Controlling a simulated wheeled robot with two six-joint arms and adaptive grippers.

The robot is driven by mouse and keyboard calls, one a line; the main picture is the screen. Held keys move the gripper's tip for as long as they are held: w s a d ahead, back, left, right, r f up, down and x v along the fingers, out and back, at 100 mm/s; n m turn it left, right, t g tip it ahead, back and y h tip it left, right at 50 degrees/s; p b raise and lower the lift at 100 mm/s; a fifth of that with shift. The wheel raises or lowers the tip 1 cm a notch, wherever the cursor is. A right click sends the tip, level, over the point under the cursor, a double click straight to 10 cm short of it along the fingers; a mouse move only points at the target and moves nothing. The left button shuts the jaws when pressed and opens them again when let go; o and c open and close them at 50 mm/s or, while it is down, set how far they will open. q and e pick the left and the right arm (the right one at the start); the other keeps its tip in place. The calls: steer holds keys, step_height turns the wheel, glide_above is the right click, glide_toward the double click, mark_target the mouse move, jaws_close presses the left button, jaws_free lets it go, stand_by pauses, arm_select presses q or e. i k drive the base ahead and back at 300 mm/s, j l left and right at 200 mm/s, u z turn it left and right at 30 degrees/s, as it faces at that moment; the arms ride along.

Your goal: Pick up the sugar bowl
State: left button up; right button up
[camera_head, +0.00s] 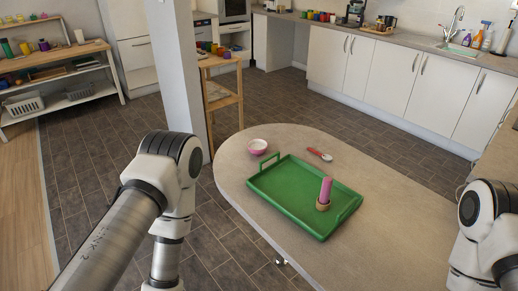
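A small pink bowl with a pale inside (257,146), which fits the sugar bowl, stands on the grey rounded table (390,200) near its far left edge. It is just beyond the green tray (272,203) and not on it. My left arm comes in at the left, and the bowl is to its right and farther away. My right arm shows at the right edge. Neither gripper can be made out in this view. Nothing touches the bowl.
A pink cylinder (325,190) stands upright in a brown ring-like base on the tray. A spoon with a red part (319,155) lies behind the tray. The table's right part is clear.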

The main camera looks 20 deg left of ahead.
mark_target(257, 147)
steer(key=z, duration=0.35)
steer(key=j+z, duration=0.8)
steer(key=j, duration=0.25)
steer(key=j+z, duration=0.4)
steer(key=k+j, duration=0.05)
